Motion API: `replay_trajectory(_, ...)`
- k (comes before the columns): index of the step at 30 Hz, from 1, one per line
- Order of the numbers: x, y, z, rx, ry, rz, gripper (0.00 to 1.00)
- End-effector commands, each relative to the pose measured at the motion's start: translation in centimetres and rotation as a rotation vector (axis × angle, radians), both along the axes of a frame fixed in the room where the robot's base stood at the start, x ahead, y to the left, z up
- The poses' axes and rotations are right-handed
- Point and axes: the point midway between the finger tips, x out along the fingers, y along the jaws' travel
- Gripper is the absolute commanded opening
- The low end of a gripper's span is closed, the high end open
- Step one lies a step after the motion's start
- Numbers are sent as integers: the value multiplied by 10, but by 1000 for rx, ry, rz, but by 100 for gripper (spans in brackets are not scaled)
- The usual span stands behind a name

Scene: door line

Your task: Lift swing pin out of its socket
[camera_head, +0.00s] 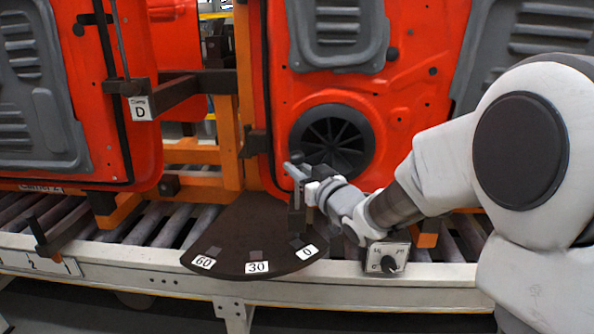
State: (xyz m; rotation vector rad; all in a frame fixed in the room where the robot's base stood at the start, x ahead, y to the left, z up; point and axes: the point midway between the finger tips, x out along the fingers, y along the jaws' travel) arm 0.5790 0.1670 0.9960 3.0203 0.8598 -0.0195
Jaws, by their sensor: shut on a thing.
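The swing pin (296,222) is a dark upright post at the right side of the dark fan-shaped plate (240,228), near the label 0 (307,252). My gripper (300,178) comes in from the right and is shut on the upper part of the pin. The lower end of the pin comes down close to the dark square beside the 0 label. I cannot tell whether it sits inside its socket there. Dark squares beside the labels 30 (257,267) and 60 (203,262) show no pin.
Red door panels (410,90) stand behind the plate, one with a round black speaker (333,138). A dial box (387,258) is on the pale conveyor rail, below my wrist. Rollers (170,226) run along the conveyor.

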Motion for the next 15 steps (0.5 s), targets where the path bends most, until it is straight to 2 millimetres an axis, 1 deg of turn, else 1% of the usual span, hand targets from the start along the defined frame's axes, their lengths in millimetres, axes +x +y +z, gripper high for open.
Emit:
replay_trajectory(1, 1, 1, 8, 7, -19, 1, 0)
replay_trajectory(5, 2, 1, 10, 9, -23, 1, 0)
replay_trajectory(6, 2, 1, 10, 9, -24, 1, 25)
replay_trajectory(10, 1, 1, 10, 9, -24, 1, 48)
replay_trajectory(15, 1, 1, 8, 7, -18, 1, 49)
